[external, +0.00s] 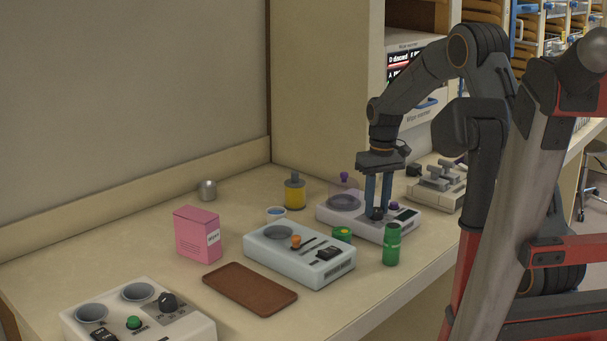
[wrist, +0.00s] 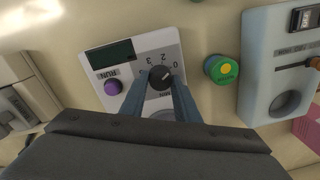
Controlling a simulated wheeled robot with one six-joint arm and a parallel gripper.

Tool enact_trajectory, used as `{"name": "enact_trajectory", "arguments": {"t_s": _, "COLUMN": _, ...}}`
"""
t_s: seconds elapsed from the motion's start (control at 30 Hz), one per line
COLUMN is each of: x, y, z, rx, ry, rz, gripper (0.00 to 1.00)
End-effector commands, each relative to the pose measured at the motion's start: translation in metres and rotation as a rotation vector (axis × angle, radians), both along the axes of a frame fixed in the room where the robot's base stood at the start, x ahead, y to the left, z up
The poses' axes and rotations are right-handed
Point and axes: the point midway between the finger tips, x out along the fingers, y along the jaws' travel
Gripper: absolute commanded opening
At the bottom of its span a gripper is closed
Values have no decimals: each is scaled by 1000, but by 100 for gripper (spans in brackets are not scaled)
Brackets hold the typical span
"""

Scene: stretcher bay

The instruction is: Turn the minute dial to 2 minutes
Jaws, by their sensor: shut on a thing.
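The black minute dial (wrist: 160,77) sits on a white device (wrist: 98,58) with numerals around it and a MIN label. It also shows in the external view (external: 377,214), on the right part of the white device (external: 330,217). My gripper (wrist: 160,80) points down over the device, its two blue fingers on either side of the dial and shut on it. It also shows in the external view (external: 378,209). The numeral that the dial's mark points at is too small to tell. A purple RUN button (wrist: 112,87) and a dark display (wrist: 110,52) are beside the dial.
A green-and-yellow round container (wrist: 221,69) stands close to the device, and a green bottle (external: 391,244) stands in front. A pale device with an orange slider (external: 296,241) is to the left. A brown tray (external: 250,288) and pink box (external: 197,234) are further left.

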Motion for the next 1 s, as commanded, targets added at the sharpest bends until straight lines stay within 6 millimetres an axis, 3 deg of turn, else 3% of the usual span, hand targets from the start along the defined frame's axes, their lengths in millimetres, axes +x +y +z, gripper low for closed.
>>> {"name": "enact_trajectory", "arguments": {"t_s": 0.5, "x": 1, "y": 2, "z": 1, "rx": 2, "ry": -3, "rz": 411, "gripper": 6}}
{"name": "enact_trajectory", "arguments": {"t_s": 1.0, "x": 1, "y": 2, "z": 1, "rx": 1, "ry": -4, "rz": 572, "gripper": 6}}
